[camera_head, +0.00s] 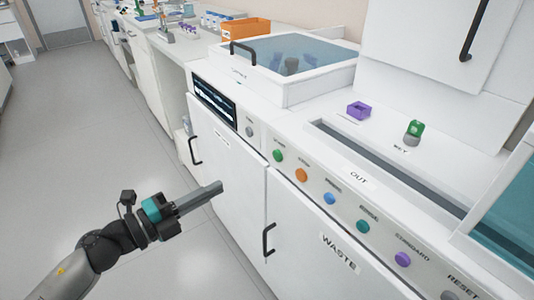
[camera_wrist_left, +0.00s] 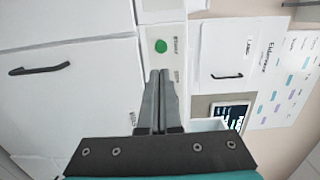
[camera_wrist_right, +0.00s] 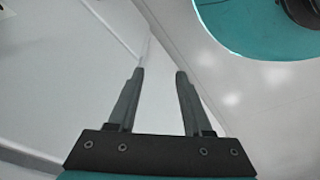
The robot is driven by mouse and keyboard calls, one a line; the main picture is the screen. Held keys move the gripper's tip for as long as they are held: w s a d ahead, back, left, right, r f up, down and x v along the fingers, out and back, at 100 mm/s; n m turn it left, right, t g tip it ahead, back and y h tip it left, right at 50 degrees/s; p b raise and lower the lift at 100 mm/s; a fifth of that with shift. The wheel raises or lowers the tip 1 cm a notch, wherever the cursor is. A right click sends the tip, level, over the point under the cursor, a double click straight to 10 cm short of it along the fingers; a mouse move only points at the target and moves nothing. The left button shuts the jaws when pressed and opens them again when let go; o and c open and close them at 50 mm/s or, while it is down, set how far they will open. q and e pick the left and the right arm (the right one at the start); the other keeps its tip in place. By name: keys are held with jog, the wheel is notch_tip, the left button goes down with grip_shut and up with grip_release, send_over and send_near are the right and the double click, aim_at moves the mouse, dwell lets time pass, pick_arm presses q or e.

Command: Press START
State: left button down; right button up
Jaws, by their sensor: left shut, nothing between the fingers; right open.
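A row of round buttons runs along the sloped front panel of the white machine. The leftmost coloured one is a green button (camera_head: 278,156); its small label is too blurred to read with certainty. It also shows in the left wrist view as a green button (camera_wrist_left: 161,46), just beyond the fingertips. My left gripper (camera_head: 219,186) is shut and empty, in front of the cabinet doors, left of and below the green button and apart from it. My right gripper (camera_wrist_right: 160,74) is open and empty in the right wrist view, over a pale surface; it is out of the head view.
Beside the green button are an orange button (camera_head: 301,175), a blue button (camera_head: 329,198), a second green button (camera_head: 362,226) and a purple button (camera_head: 403,259). A dark screen (camera_head: 214,99) is at the panel's left. Door handles (camera_head: 268,240) stick out below. The floor at left is clear.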

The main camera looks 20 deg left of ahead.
pick_arm(q)
jog(key=shift+d+r, duration=0.1)
jog(key=shift+d, duration=0.05)
pick_arm(e)
jog(key=shift+r, duration=0.1)
pick_arm(q)
send_near(276, 157)
jog(key=x, duration=0.5)
jog(key=shift+w+b, duration=0.15)
jog(key=shift+b, duration=0.2)
jog(key=shift+w+d, duration=0.45)
jog(key=shift+w, duration=0.1)
pick_arm(e)
jog(key=shift+w+a+r, duration=0.2)
jog(key=shift+w+r, duration=0.35)
jog(key=shift+r, duration=0.25)
pick_arm(q)
jog(key=shift+w, duration=0.1)
